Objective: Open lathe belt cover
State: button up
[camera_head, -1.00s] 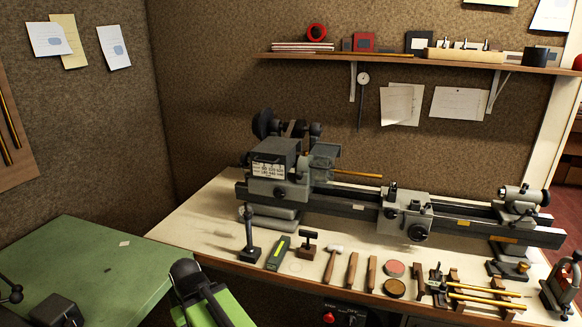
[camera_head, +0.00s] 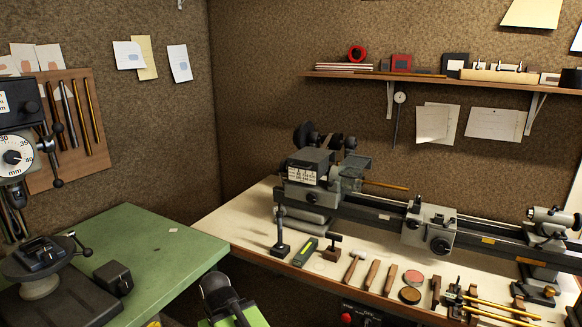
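The lathe (camera_head: 425,222) stands on the white bench right of centre. Its grey headstock (camera_head: 308,195) is at the left end. A dark-topped box with a white label plate, which looks like the belt cover (camera_head: 312,160), sits on the headstock and appears closed. Dark round pulley-like parts (camera_head: 303,136) show behind it. A green and black part at the bottom centre looks like my own arm, well short of the lathe. My gripper's fingers cannot be made out in this view.
Small tools, including a hammer (camera_head: 355,265) and a green-black device (camera_head: 305,252), lie along the bench front. A green table (camera_head: 165,250) with a drill press (camera_head: 22,150) is at left. A shelf (camera_head: 440,81) hangs above the lathe.

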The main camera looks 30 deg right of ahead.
aim_at(307, 166)
jog(key=i, duration=0.85)
